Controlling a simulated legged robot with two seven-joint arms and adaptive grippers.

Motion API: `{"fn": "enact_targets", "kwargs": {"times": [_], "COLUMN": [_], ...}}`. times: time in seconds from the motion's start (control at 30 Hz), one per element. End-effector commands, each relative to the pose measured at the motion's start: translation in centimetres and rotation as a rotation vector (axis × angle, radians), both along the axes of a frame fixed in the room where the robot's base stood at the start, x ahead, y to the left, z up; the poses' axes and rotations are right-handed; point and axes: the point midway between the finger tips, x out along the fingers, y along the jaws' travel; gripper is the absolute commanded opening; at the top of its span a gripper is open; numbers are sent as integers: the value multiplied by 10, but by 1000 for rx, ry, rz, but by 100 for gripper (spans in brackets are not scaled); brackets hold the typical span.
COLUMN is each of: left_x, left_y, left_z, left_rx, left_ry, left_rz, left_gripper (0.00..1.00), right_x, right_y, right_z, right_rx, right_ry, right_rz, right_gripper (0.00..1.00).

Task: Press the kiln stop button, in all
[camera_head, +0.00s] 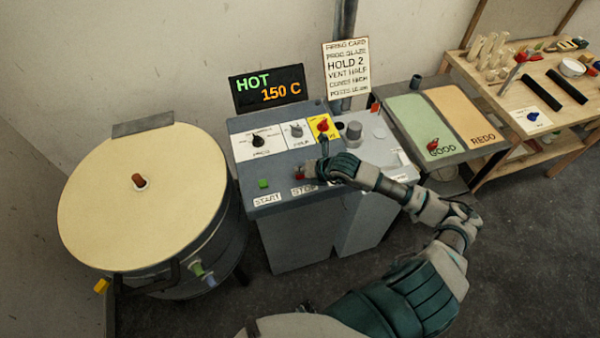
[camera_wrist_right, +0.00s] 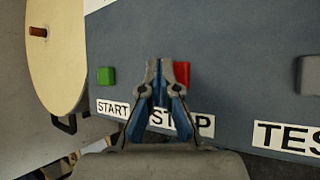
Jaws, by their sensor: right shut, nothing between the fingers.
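The kiln control panel (camera_head: 245,180) is a blue-grey box with a green start button (camera_head: 263,183) and a red stop button (camera_head: 299,175), each above its label. In the wrist view the red stop button (camera_wrist_right: 182,74) is partly hidden behind a fingertip. My right gripper (camera_head: 311,172) is shut and empty, with its tips at the stop button's right side in the head view. In the wrist view the right gripper's tips (camera_wrist_right: 160,66) appear just left of the red button. I cannot tell whether they touch it. My left gripper is not in view.
The round kiln (camera_head: 130,205) with a cream lid stands left of the panel. A display (camera_head: 268,88) reads HOT 150 C. Knobs, including a red one on a yellow plate (camera_head: 323,127), line the panel's back. A GOOD/REDO table (camera_head: 445,118) and wooden bench (camera_head: 525,90) stand right.

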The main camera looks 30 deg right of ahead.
Motion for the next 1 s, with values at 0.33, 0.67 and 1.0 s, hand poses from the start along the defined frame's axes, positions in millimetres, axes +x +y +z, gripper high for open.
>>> {"fn": "enact_targets", "kwargs": {"times": [0.33,0.67,1.0], "left_x": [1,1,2], "left_y": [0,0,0], "left_z": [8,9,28], "left_rx": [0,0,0], "left_ry": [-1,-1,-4], "left_rz": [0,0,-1], "left_gripper": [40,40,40], "right_x": [0,0,0], "right_y": [-4,-4,-3], "right_z": [16,18,50], "right_rx": [1,1,0], "right_ry": [0,0,-3], "right_rz": [1,1,1], "right_gripper": [0,0,0]}}
